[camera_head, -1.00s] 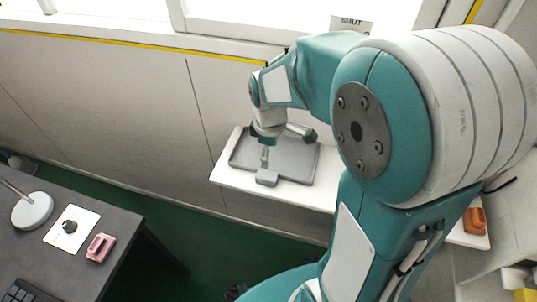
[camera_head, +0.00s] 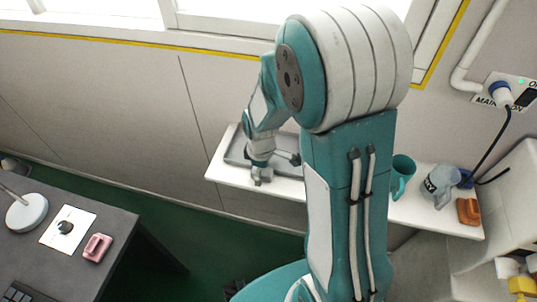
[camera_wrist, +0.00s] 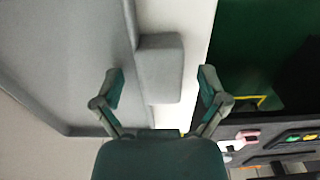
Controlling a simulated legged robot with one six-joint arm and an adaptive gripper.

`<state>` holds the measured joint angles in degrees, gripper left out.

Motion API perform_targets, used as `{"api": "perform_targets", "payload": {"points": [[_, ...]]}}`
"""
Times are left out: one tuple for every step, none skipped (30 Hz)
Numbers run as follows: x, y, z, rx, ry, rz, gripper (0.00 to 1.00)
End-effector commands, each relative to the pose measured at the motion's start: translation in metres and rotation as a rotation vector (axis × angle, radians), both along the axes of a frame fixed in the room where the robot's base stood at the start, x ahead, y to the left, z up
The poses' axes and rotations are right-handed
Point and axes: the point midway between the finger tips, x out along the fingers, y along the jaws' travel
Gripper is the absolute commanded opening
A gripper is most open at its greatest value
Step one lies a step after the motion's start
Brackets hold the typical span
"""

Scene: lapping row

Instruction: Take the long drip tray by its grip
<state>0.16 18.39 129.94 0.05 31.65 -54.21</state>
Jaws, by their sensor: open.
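The long drip tray (camera_head: 237,150) is grey and shallow and lies on a white shelf under the window, partly hidden by my arm in the head view. In the wrist view the tray (camera_wrist: 70,75) fills the left side, and its block-shaped grip (camera_wrist: 160,68) sticks out from the tray's edge. My gripper (camera_wrist: 160,88) is open, with one finger on each side of the grip's near end. The left finger is over the tray and the right finger is beyond the shelf edge. I cannot tell whether they touch. In the head view my gripper (camera_head: 260,178) is at the shelf's front edge.
A dark table (camera_head: 130,232) with a lamp base (camera_head: 27,212) and a pink item (camera_head: 97,248) stands at lower left.

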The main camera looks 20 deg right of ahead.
Motion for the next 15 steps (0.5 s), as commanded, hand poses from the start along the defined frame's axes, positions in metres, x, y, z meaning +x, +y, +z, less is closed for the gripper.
{"api": "perform_targets", "payload": {"points": [[0.0000, 0.0000, 0.0002, 0.000, 0.000, 0.000, 0.93], [-0.0001, 0.0001, 0.0002, 0.000, 0.000, 0.000, 0.93], [-0.0001, 0.0001, 0.0003, 0.000, 0.000, 0.000, 0.84], [0.0000, 0.0000, 0.0003, 0.000, 0.000, 0.000, 0.71], [-0.0001, 0.0001, 0.0003, 0.000, 0.000, 0.000, 0.57], [-0.0001, 0.0001, 0.0004, 0.000, 0.000, 0.000, 0.39], [-0.0001, 0.0001, 0.0004, 0.000, 0.000, 0.000, 0.26], [-0.0001, 0.0001, 0.0004, 0.000, 0.000, 0.000, 0.13], [-0.0001, 0.0000, 0.0004, 0.000, 0.000, 0.000, 0.01], [-0.0001, 0.0000, 0.0004, 0.000, 0.000, 0.000, 0.01], [-0.0001, 0.0000, 0.0003, 0.000, 0.000, 0.000, 0.01], [-0.0001, 0.0000, 0.0003, 0.000, 0.000, 0.000, 0.01], [0.0000, 0.0000, 0.0004, 0.000, 0.000, 0.000, 0.01], [-0.0001, 0.0000, 0.0004, 0.000, 0.000, 0.000, 0.01], [-0.0001, 0.0000, 0.0004, 0.000, 0.000, 0.000, 0.01]]}}
